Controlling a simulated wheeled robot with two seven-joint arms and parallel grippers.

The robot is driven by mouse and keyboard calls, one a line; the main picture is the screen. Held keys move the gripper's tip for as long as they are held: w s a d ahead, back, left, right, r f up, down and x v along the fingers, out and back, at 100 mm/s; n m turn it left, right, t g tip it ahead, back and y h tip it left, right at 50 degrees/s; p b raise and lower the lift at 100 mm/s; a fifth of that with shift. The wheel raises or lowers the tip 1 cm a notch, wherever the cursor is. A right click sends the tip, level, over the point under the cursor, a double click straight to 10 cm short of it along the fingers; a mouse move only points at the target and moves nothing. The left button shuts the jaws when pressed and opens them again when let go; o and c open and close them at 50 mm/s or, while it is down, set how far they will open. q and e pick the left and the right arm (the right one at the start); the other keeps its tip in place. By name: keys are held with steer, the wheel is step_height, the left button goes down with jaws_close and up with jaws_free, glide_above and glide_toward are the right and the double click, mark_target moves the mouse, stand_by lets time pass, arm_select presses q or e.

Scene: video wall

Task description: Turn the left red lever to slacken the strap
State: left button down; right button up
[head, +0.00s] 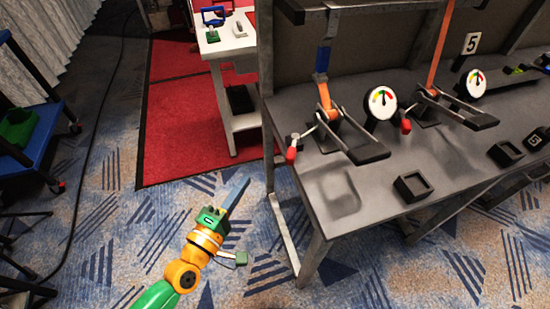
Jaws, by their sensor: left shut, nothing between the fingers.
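The left red lever (291,154) sticks out at the left front of the left ratchet mechanism (345,135), near the left edge of the grey workbench (345,190). An orange strap (324,97) with a blue upper part runs up from this mechanism. A round gauge (382,102) with a coloured dial stands just to its right. My left gripper (238,190) is shut and empty, over the carpet to the left of the bench. It is apart from the lever, below and left of it in the picture. My right gripper is out of view.
A second mechanism with a red knob (405,125) and another gauge (476,83) stand farther right. A black square holder (412,186) sits on the bench's front. A white table (228,45) stands behind on a red mat (180,110).

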mark_target(293, 147)
arm_select(q)
steer(key=w+d, duration=0.7)
steer(key=d, duration=0.1)
steer(key=shift+w+p, duration=0.25)
steer(key=shift+p, duration=0.2)
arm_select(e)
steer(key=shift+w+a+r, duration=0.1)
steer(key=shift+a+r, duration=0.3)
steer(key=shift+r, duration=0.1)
arm_select(q)
steer(key=shift+a, duration=0.1)
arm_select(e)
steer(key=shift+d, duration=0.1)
